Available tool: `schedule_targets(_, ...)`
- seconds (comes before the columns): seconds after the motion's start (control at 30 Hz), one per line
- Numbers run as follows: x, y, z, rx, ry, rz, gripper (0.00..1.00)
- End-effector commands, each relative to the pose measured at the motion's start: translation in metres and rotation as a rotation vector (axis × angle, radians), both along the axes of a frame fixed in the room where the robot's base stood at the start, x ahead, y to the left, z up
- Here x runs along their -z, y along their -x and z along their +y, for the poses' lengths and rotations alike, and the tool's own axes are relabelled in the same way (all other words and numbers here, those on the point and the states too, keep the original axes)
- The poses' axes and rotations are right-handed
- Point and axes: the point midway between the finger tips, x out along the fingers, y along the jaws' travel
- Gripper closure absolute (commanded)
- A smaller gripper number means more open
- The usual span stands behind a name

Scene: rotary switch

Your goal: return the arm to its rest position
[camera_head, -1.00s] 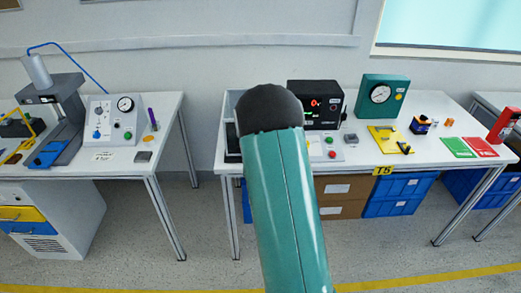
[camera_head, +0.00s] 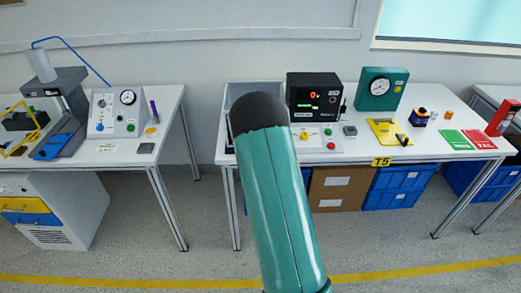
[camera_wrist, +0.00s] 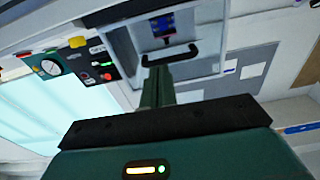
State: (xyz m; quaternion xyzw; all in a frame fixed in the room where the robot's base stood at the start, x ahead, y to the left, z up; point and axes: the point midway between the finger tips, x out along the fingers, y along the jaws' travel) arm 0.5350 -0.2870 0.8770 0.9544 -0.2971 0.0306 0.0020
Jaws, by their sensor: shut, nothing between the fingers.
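My gripper (camera_wrist: 158,82) shows in the wrist view as dark green fingers standing together above its wide dark base. They look shut, with nothing seen between them. A black bracket-like shape (camera_wrist: 172,54) appears just beyond the fingertips; I cannot tell whether they touch. In the head view my teal arm link with a black rounded end rises in front of the right-hand bench (camera_head: 430,146), hiding part of it. My gripper is not visible there.
The left bench carries a grey gauge panel (camera_head: 116,113) and a grey press (camera_head: 62,110). The right bench holds a black display box (camera_head: 314,97), a green gauge box (camera_head: 381,88) and a yellow plate (camera_head: 388,132). Blue crates (camera_head: 400,186) stand below. The front floor is clear.

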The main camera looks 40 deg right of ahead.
Motion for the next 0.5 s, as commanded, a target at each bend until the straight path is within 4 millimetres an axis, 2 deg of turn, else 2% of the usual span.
schedule_targets(0.3,0.004,0.005,0.004,-0.001,0.001,-0.001,1.0)
schedule_targets(0.4,-0.001,0.001,0.007,-0.008,-0.012,0.008,1.0)
schedule_targets(0.5,-0.017,-0.009,0.016,-0.028,-0.046,0.033,1.0)
